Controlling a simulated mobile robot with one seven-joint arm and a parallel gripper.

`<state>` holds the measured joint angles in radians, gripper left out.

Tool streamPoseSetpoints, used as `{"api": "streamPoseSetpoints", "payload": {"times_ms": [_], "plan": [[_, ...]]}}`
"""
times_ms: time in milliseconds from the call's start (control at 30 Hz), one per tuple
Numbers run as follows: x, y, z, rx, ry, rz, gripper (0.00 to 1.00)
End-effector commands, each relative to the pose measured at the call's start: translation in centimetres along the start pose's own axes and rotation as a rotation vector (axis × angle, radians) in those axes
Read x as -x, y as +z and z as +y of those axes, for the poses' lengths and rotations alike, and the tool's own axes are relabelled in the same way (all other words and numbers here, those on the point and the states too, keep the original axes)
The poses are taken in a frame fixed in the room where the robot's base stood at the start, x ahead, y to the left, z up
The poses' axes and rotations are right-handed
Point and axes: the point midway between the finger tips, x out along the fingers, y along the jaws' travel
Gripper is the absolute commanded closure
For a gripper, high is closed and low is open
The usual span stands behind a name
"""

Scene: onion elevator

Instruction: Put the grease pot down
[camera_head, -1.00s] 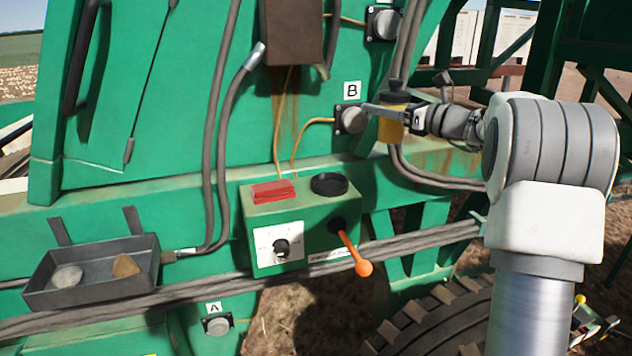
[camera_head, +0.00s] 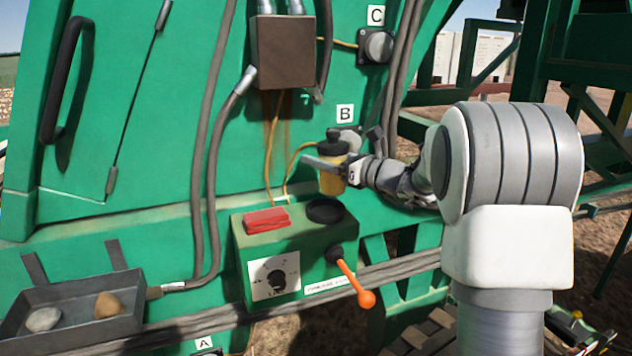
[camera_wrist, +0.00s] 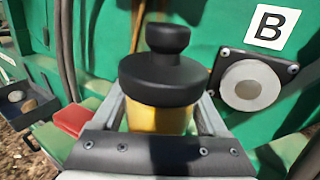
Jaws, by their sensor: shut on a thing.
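The grease pot (camera_head: 332,180) is a yellow pot with a black lid and knob. It is upright between the fingers of my gripper (camera_head: 330,165), which is shut on it. In the head view it hangs in the air above the green control box (camera_head: 290,245), over the round black pad (camera_head: 325,211) on the box's top and apart from it. In the wrist view the grease pot (camera_wrist: 162,95) fills the middle, with a finger on each side.
The box also carries a red block (camera_head: 267,219), a dial (camera_head: 275,278) and an orange-tipped lever (camera_head: 364,298). A grey tray (camera_head: 75,325) with two stones is at lower left. Plate B (camera_head: 345,112) and its round fitting lie behind the pot. Cables run along the green panel.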

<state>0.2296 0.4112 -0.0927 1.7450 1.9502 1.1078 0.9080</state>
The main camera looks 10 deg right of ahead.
Motion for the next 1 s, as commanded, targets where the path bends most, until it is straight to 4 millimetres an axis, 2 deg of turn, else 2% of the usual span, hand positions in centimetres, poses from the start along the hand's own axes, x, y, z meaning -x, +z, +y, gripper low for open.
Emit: {"api": "streamPoseSetpoints", "payload": {"times_ms": [133, 267, 533, 833, 867, 967, 1000], "plan": [[-0.6, -0.9, 1.5, 0.001, 0.0, -0.001, 0.94], [-0.7, -1.4, 1.6, 0.0, -0.002, -0.001, 0.94], [-0.7, -4.9, 1.7, -0.001, -0.001, 0.0, 0.94], [-0.6, -5.2, 1.6, 0.001, -0.001, -0.002, 0.94], [-0.6, -5.2, 1.6, 0.001, -0.001, 0.0, 0.21], [-0.6, -5.2, 1.6, 0.001, -0.001, 0.0, 0.03], [-0.6, -5.2, 1.6, 0.001, -0.001, 0.0, 0.0]]}}
